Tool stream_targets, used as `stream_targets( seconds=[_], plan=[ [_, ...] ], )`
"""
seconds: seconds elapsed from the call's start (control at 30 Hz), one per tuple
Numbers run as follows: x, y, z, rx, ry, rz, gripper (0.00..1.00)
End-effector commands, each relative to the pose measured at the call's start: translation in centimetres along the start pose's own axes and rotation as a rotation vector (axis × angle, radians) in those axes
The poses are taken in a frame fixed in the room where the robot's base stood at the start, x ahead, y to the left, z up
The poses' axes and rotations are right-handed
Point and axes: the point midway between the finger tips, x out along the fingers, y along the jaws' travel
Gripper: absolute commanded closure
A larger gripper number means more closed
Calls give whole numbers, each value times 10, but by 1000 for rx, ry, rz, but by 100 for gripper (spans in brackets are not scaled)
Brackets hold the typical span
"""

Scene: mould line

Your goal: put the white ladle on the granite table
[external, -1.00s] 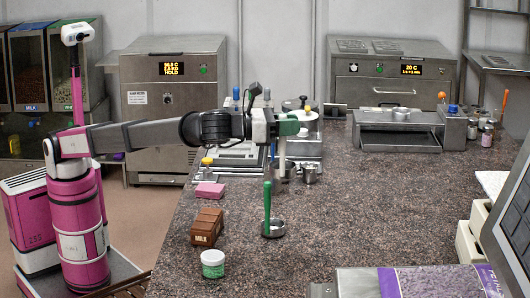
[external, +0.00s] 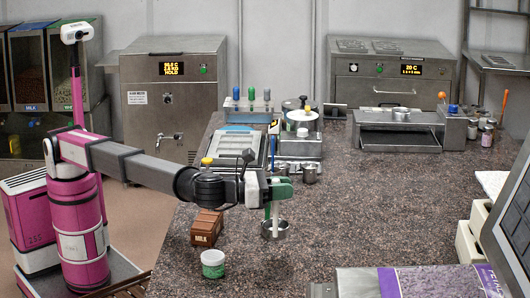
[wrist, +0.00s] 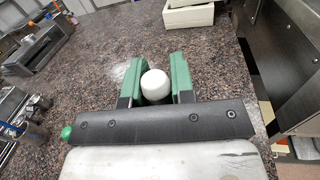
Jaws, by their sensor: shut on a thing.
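My gripper (external: 282,190) is shut on the upper handle of the white ladle (external: 276,212), which hangs upright below the fingers. In the wrist view, the rounded white top of its handle (wrist: 155,84) shows between the green fingers (wrist: 156,82). The white ladle's lower end overlaps a metal ladle bowl (external: 275,233) in the external view; I cannot tell whether it touches the bowl or the table. The granite table (external: 350,215) lies beneath. A green ladle stands close beside my gripper, mostly hidden; its handle top (wrist: 67,132) shows at the wrist view's left.
A brown milk carton (external: 206,228) and a green-and-white jar (external: 213,264) stand left of the ladles. Metal pots (external: 309,173) and a machine with a white round top (external: 301,120) stand behind. The table to the right is broadly clear, up to a purple bag (external: 430,281).

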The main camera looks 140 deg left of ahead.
Motion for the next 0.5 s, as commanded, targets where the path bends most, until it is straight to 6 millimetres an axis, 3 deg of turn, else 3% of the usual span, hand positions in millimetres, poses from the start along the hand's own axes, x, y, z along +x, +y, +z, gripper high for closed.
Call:
stream_targets(
  seconds=[0.23, 0.5],
  plan=[
    [-17, -46, -25, 1, 0, 0, 100],
    [-21, -53, -44, 2, -1, 2, 100]
  ],
)
